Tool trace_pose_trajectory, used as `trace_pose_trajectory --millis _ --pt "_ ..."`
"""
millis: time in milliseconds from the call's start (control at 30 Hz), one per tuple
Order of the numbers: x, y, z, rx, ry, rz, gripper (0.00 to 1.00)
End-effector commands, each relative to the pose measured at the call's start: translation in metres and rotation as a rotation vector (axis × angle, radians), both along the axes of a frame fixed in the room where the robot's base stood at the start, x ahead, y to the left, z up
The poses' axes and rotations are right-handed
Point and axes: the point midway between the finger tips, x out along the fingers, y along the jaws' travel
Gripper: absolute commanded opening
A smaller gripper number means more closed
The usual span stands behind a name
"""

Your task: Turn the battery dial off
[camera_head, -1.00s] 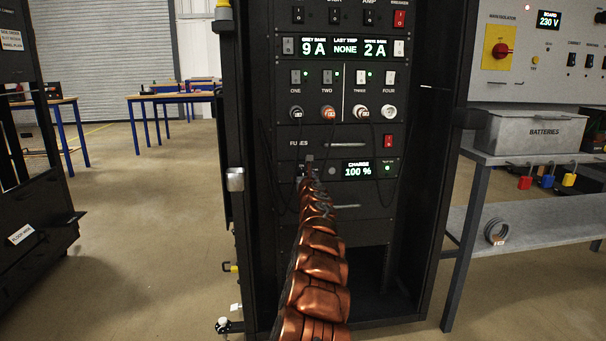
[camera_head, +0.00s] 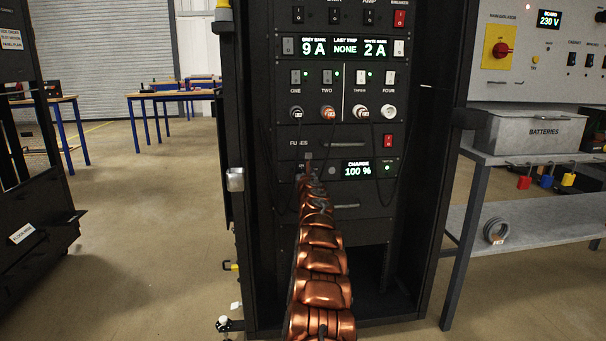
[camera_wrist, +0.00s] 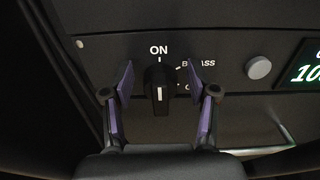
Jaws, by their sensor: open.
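The battery dial (camera_wrist: 158,88) is a black knob on the dark panel in the wrist view. Its white mark points up to ON. A BYPASS label is at its upper right, and a label beginning with O is lower right, partly hidden by a finger. My gripper (camera_wrist: 160,85) is open, with one purple-padded finger on each side of the dial. Gaps show between the pads and the knob. In the head view my gripper (camera_head: 308,168) is small at the rack panel, and the dial there is hidden behind it.
A round grey button (camera_wrist: 258,67) and the charge display (camera_head: 358,169) reading 100 % sit right of the dial. Cables hang down the rack front from the plugs (camera_head: 328,113) above. A bench with a batteries box (camera_head: 530,131) stands to the right.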

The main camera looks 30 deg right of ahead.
Motion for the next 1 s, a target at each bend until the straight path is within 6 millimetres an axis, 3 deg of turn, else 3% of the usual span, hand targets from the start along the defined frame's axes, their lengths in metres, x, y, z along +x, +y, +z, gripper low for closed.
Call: trace_pose_trajectory --millis 100,667,1000 --pt "0.0000 0.0002 0.0001 0.000 0.000 0.000 0.58" --pt "0.0000 0.0002 -0.0006 0.000 0.001 0.000 0.00" --pt "-0.0005 -0.0011 -0.0019 0.046 -0.016 0.000 0.00"
